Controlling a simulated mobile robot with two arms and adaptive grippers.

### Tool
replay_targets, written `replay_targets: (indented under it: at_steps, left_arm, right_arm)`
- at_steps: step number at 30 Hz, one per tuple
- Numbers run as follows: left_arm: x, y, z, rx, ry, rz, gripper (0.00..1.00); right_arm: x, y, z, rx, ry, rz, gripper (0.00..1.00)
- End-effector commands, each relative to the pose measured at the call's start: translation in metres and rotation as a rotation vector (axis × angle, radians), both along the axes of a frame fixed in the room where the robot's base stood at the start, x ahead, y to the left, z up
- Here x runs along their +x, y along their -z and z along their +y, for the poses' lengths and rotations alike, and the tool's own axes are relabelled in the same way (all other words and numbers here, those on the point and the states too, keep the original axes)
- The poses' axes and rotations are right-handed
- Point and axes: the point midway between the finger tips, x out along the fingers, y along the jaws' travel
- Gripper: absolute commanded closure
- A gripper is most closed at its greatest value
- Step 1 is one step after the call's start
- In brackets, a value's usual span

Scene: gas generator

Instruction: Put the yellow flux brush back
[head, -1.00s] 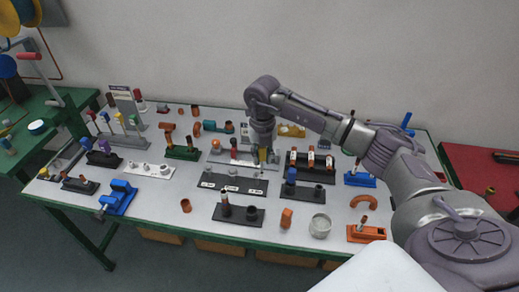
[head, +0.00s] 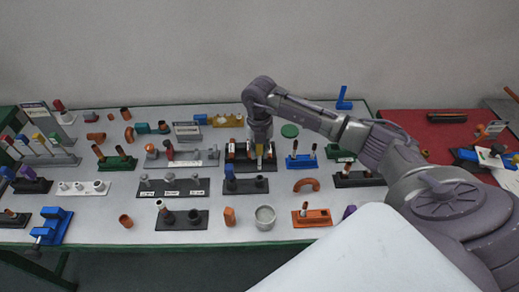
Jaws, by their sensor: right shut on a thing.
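My right gripper (head: 260,143) points straight down and is shut on the yellow flux brush (head: 259,151), of which only a small yellow part shows below the fingers. The gripper is over a black rack (head: 262,168) holding orange-and-white cylinders (head: 231,150). I cannot tell whether the brush touches the rack, and the gripper hides part of the rack and its cylinders. My left gripper is not in view.
Close in front stands a black holder with a blue piece (head: 230,174). A grey rack (head: 195,160) is to the left and a blue holder (head: 300,162) to the right. A green disc (head: 289,131) lies behind. A grey pot (head: 265,217) stands nearer.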

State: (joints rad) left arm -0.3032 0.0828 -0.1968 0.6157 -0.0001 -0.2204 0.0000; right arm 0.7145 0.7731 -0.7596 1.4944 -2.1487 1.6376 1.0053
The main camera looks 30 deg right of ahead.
Motion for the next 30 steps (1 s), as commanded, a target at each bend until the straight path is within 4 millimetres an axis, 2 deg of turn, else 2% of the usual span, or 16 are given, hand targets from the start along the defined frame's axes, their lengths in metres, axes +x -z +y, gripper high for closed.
replay_targets:
  at_steps: [5,18,30]
  left_arm:
    - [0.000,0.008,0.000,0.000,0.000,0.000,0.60]
    - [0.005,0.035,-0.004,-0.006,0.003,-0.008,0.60]
    - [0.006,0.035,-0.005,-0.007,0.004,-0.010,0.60]
  right_arm:
    - [0.000,0.008,0.000,-0.001,0.000,-0.001,1.00]
    - [0.000,0.044,-0.001,-0.001,0.000,0.000,1.00]
    - [0.000,0.045,-0.001,-0.001,0.000,-0.001,1.00]
